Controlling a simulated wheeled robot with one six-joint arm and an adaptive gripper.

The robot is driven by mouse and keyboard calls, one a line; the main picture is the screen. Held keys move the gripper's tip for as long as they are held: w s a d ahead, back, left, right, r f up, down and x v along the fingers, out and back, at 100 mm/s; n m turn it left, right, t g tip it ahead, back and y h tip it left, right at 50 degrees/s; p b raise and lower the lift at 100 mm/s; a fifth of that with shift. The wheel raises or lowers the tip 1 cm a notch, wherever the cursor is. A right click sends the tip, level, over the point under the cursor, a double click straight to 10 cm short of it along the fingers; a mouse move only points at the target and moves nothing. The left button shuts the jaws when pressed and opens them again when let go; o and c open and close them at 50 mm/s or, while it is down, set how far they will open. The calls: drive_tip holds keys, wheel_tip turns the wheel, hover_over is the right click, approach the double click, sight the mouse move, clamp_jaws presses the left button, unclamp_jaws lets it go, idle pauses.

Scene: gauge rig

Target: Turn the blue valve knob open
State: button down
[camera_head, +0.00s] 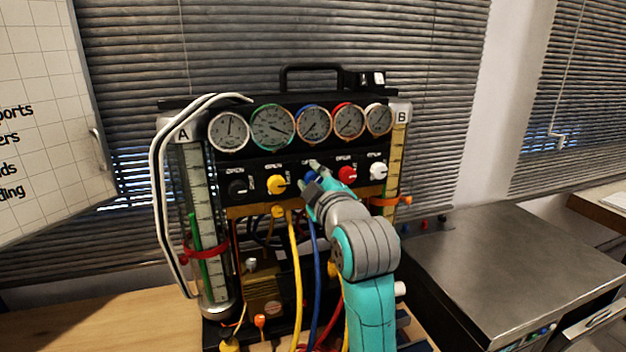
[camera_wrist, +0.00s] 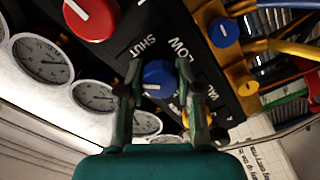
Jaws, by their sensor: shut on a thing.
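The blue valve knob (camera_wrist: 158,78) sits between my two fingers in the wrist view, with a white pointer line on its face. My gripper (camera_wrist: 158,82) is shut on it, one finger on each side. Panel words "SHUT" and "LOW" show beside the knob. In the head view the blue knob (camera_head: 310,177) is mostly hidden behind my gripper (camera_head: 312,182), which reaches the black panel (camera_head: 225,171) below the gauges. I cannot tell exactly which setting the pointer line marks.
A red knob (camera_head: 347,175) and a yellow knob (camera_head: 277,184) flank the blue one closely. A white knob (camera_head: 378,171) and a black knob (camera_head: 237,188) are farther out. Yellow (camera_head: 296,270) and blue hoses hang below. A metal-topped cabinet (camera_head: 500,262) stands at right.

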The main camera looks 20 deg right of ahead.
drive_tip(key=n, duration=0.4)
drive_tip(key=shift+n, duration=0.3)
drive_tip(key=n, duration=0.4)
drive_tip(key=shift+f, duration=0.15)
drive_tip(key=shift+n, duration=0.3)
drive_tip(key=c, duration=0.8)
unclamp_jaws()
drive_tip(key=shift+o, duration=0.2)
drive_tip(key=shift+s, duration=0.1)
drive_tip(key=s, duration=1.1)
drive_tip(key=shift+s, duration=0.4)
